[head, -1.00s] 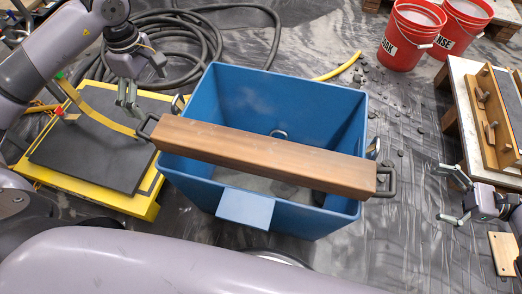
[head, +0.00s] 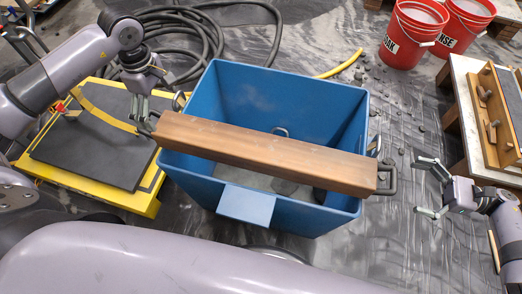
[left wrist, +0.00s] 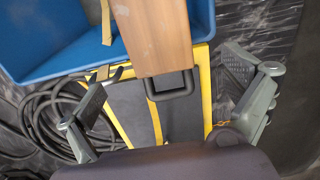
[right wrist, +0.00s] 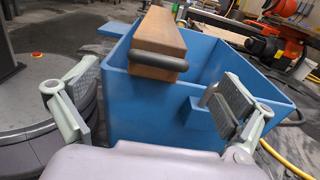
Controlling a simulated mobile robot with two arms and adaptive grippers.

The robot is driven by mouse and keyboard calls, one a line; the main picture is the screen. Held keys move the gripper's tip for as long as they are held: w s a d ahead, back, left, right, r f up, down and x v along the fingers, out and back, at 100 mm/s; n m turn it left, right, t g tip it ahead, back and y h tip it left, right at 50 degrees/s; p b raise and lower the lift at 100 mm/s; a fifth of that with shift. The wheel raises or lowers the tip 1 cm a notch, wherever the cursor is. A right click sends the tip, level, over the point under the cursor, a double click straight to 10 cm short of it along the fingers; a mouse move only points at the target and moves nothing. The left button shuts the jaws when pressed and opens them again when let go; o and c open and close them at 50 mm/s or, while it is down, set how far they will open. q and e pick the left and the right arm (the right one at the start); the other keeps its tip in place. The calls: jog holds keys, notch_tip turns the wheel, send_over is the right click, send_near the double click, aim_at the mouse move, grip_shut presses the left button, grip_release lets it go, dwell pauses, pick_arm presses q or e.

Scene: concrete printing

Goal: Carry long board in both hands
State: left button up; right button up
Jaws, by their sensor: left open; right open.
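The long brown board (head: 265,151) lies across the top of the blue tub (head: 290,85), with a dark handle at each end. My left gripper (head: 143,112) is open near the board's left end. In the left wrist view the left handle (left wrist: 172,88) sits between my open left fingers (left wrist: 168,100), apart from them. My right gripper (head: 430,186) is open, to the right of the right handle (head: 388,180) with a gap. In the right wrist view the board's handle (right wrist: 160,60) lies ahead, between the open right fingers (right wrist: 148,100). Neither gripper touches the board.
A yellow-framed platform with a dark panel (head: 90,140) stands left of the tub. Black hose (head: 215,25) coils behind it. Two red buckets (head: 408,40) stand at the back right. A bench with a wooden form (head: 497,115) is at the right edge.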

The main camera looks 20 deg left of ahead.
aim_at(172, 130)
pick_arm(q)
notch_tip(172, 130, down, 12)
jog(key=shift+r, duration=0.2)
pick_arm(e)
jog(key=a, duration=1.1)
jog(key=shift+a, duration=0.3)
pick_arm(q)
jog(key=shift+c, duration=0.3)
pick_arm(e)
jog(key=shift+c, duration=0.3)
pick_arm(q)
jog(key=c, duration=2)
pick_arm(e)
jog(key=c, duration=1.9)
pick_arm(q)
jog(key=shift+o, duration=0.2)
jog(key=shift+w+r, duration=0.15)
jog(key=shift+r, duration=0.05)
pick_arm(e)
jog(key=shift+w+r, duration=0.1)
jog(key=shift+r, duration=0.15)
jog(key=shift+c, duration=0.2)
